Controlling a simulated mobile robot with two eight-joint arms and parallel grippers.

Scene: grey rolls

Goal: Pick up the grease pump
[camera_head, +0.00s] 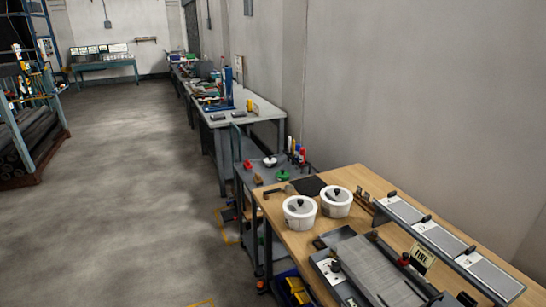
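I cannot pick out a grease pump with certainty. Several small upright items with red and blue parts (296,152) stand at the back of a grey cart (243,178), too small to name. A tall blue device (228,87) stands on the grey workbench (263,104) farther back. Neither of my grippers shows in the head view.
A wooden table (385,231) at the lower right holds two white lidded pots (300,212) (336,201), a grey tray device (372,268) and a row of panels (440,240). A rack with dark rolls (28,140) stands left. The concrete floor (120,200) between is clear.

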